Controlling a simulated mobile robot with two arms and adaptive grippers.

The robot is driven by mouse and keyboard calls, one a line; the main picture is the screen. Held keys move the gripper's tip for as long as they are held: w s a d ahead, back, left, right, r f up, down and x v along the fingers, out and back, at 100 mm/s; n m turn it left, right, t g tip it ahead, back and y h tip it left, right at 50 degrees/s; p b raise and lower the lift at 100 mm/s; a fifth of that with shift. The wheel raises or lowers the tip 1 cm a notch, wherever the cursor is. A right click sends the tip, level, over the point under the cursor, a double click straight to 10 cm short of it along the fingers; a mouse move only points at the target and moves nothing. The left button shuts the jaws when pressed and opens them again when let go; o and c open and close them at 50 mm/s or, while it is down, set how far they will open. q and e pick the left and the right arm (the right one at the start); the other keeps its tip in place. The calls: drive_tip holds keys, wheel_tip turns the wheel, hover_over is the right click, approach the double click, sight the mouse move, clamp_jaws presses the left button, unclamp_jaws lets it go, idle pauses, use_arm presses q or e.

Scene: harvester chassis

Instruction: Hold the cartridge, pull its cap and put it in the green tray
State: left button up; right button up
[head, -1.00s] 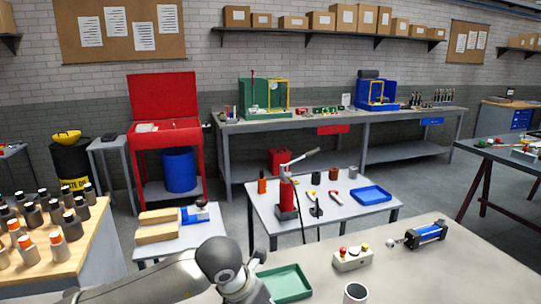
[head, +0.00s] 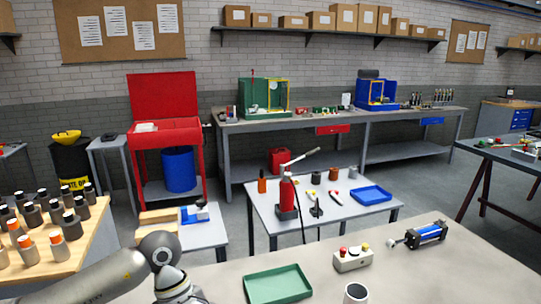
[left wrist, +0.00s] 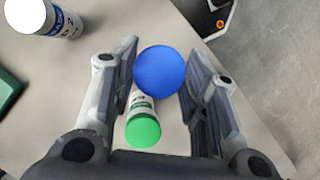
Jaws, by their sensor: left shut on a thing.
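My left gripper (left wrist: 160,85) shows in the left wrist view, with a blue round piece (left wrist: 161,70) between its fingers, seen end-on. I cannot tell whether this is only a cap or a cap with a cartridge under it. A cartridge with a green end (left wrist: 142,128) is below, partly covered by the blue piece. A white cylinder with a blue label (left wrist: 45,18) is at the upper left. The green tray (head: 278,285) lies empty on the near table in the head view. The gripper's fingers are below the head view's edge. My right gripper is not in view.
On the near table, a control box with red and yellow buttons (head: 353,260) stands right of the tray, with a white cylinder (head: 355,293) in front. A blue actuator (head: 428,235) lies further right. A red press (head: 287,195) stands on the table behind.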

use_arm(q)
drive_tip(key=s+a+r+m+g+y, duration=0.1)
drive_tip(key=s+a+m+y, duration=0.3)
drive_tip(key=m, duration=0.7)
drive_tip(key=shift+s+a+r, duration=0.2)
drive_tip(key=shift+s+a, duration=0.75)
drive_tip(key=shift+a, duration=0.05)
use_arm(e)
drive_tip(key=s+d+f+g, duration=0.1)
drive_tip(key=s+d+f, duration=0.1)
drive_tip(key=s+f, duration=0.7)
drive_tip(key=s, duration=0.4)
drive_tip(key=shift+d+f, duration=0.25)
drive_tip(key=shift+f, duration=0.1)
use_arm(q)
drive_tip(key=w+d+r+m+t+y, duration=0.1)
drive_tip(key=w+d+r+m+y, duration=0.25)
drive_tip(key=d+r+m, duration=0.75)
drive_tip(key=w+d+f+m+t, duration=0.1)
drive_tip(key=w+d+f+t, duration=0.1)
drive_tip(key=w+d+f, duration=0.3)
drive_tip(key=s+a+r+n+g+h, duration=0.2)
drive_tip(key=s+a+r+n+g, duration=0.1)
drive_tip(key=s+a+r+n, duration=0.45)
drive_tip(key=w+d+r+n+h, duration=0.1)
drive_tip(key=w+d+n, duration=0.3)
drive_tip(key=w+d, duration=0.5)
drive_tip(key=shift+d+r+n, duration=0.2)
drive_tip(key=shift+d+n, duration=0.15)
drive_tip(key=shift+d, duration=0.4)
